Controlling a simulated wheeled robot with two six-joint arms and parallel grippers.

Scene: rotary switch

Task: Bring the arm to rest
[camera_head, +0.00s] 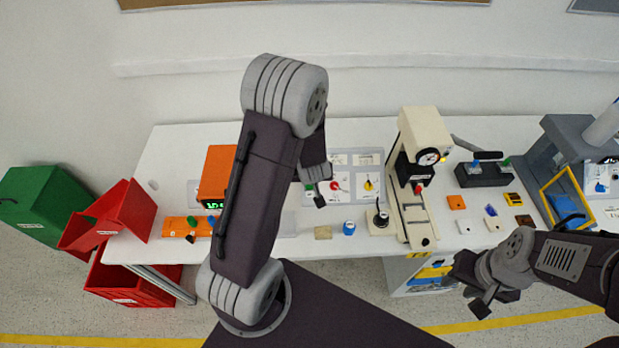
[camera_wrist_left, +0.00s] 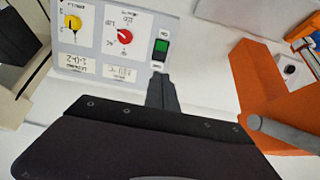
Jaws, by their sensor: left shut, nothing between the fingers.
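My left arm crosses the middle of the head view, and its gripper (camera_head: 319,198) is at the front left edge of a grey switch panel (camera_head: 346,159). In the left wrist view the gripper (camera_wrist_left: 160,80) is shut and empty, its tips close to the green rocker switch (camera_wrist_left: 161,47); contact cannot be told. The panel carries a red rotary knob (camera_wrist_left: 125,36) and a yellow rotary knob (camera_wrist_left: 73,22). My right gripper (camera_head: 481,300) hangs low at the right, in front of the table; its opening is unclear.
The white table (camera_head: 160,170) holds an orange device (camera_head: 216,170), a cream press (camera_head: 425,135), a blue part (camera_head: 349,228) and small blocks. A blue-grey machine (camera_head: 565,135) stands at the right. Red bins (camera_head: 130,285) and a green bin (camera_head: 45,205) stand at the left.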

